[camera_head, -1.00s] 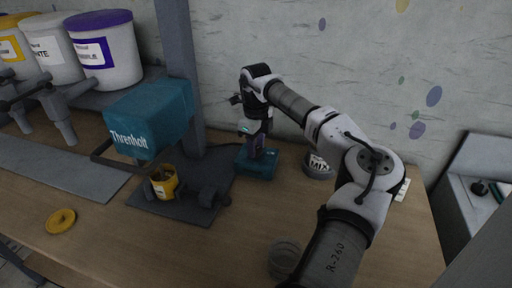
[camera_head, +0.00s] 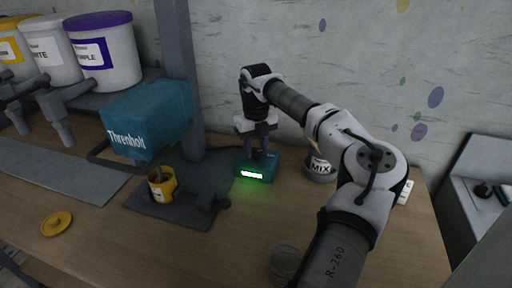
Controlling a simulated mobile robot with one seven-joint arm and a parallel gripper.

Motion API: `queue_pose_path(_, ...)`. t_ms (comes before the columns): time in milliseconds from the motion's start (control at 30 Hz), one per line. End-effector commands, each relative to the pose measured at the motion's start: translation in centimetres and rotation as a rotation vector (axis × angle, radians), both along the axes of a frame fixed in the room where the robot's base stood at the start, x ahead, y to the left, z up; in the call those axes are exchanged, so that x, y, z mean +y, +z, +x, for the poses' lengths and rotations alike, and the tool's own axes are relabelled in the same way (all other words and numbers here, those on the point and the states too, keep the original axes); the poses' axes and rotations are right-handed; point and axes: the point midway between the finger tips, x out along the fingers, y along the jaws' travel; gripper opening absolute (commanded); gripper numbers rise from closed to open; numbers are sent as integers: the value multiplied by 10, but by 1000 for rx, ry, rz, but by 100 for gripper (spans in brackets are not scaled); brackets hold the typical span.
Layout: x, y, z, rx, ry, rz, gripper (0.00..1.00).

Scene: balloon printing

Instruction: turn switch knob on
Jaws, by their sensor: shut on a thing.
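A small teal switch box (camera_head: 256,168) sits on the wooden table beside the dark base plate of the teal machine. A bright green light (camera_head: 251,174) glows on its front face. My gripper (camera_head: 262,152) points straight down at the top of the box. Its fingers are shut on the switch knob there, and they hide the knob itself.
The teal Threnholt machine (camera_head: 150,115) stands left on its dark base plate (camera_head: 190,215), with a yellow can (camera_head: 161,184) under its head. A yellow lid (camera_head: 57,223) lies front left. A MIX container (camera_head: 320,168) stands right of the box. Paint buckets (camera_head: 104,52) stand back left.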

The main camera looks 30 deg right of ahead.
Motion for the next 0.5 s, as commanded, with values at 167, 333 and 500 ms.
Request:
queue_pose_path(167, 0, 0, 0, 1, -8, 0, 12)
queue_pose_path(333, 0, 0, 0, 1, -7, 0, 12)
queue_pose_path(500, 0, 0, 0, 1, -6, 0, 52)
